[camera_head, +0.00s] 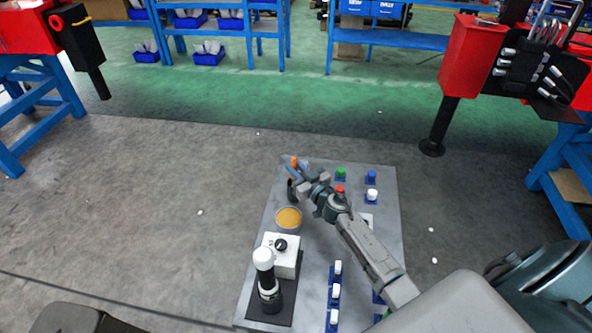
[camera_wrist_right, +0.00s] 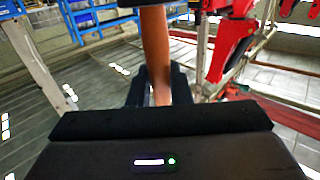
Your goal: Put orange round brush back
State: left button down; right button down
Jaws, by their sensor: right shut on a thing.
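The orange round brush shows as a small orange tip (camera_head: 294,162) above my right gripper (camera_head: 297,182), at the far left part of the grey table. In the right wrist view its orange shaft (camera_wrist_right: 155,45) stands nearly upright between the dark fingers (camera_wrist_right: 158,90), which are shut on it. The brush's other end is hidden. Blue holders with green (camera_head: 341,172), blue (camera_head: 371,176) and white (camera_head: 372,194) tops stand on the table to the right of the gripper. I cannot tell which holder belongs to the brush. My left gripper is not in view.
The grey table (camera_head: 386,222) also bears a round dish with orange-yellow contents (camera_head: 288,226), a white box with a black knob (camera_head: 288,256), a black stand with a white top (camera_head: 264,262), and white-topped holders (camera_head: 335,292). Open floor (camera_head: 150,210) lies to the left.

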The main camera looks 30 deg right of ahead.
jog(key=c, duration=1.3)
grip_release()
jog(key=shift+f, duration=0.1)
jog(key=s, duration=0.4)
jog(key=s+d+b, duration=0.1)
jog(key=s, duration=0.7)
jog(key=shift+d+b, duration=0.3)
jog(key=shift+b, duration=0.1)
jog(key=shift+r, duration=0.2)
